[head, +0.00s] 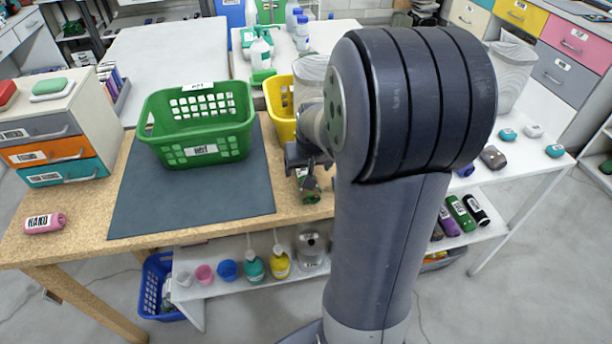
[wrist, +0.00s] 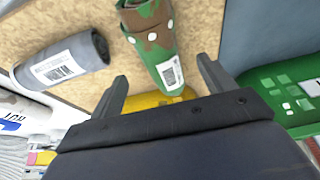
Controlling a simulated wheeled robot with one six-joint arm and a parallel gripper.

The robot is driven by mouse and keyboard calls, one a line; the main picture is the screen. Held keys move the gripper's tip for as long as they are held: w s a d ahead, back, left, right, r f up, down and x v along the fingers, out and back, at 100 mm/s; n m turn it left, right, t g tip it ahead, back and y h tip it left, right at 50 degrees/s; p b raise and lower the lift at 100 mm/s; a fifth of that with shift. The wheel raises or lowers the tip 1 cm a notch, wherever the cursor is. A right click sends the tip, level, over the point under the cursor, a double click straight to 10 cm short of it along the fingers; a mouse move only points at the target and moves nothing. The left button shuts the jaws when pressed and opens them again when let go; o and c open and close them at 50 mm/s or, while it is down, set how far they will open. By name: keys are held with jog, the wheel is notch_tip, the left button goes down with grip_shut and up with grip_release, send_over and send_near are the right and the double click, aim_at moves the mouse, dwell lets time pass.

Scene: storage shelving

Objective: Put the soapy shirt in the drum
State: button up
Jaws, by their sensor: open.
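My gripper (head: 308,178) is open above the wooden table, right of the dark mat. In the wrist view its spread fingers (wrist: 162,68) point at a camouflage rolled cloth (wrist: 148,18) with white dots and a label. The near end of this roll lies about level with the fingertips, and the fingers are not closed on it. The roll (head: 311,194) also shows under the gripper in the head view, partly covered. I cannot tell whether the white dots are soap. No drum is clearly identifiable; a whitish round bin (head: 312,68) stands behind the yellow basket, partly hidden by my arm.
A grey roll (wrist: 62,64) lies beside the camouflage one. A green basket (head: 200,155) stands on the mat (head: 190,195), with a yellow basket (head: 281,128) right of it. A pink roll (head: 45,223) lies far left. Another whitish bin (head: 515,75) stands at right.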

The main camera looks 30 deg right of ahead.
aim_at(307, 172)
jog(key=shift+x, duration=1.8)
jog(key=c, duration=1.2)
jog(key=shift+c, duration=0.2)
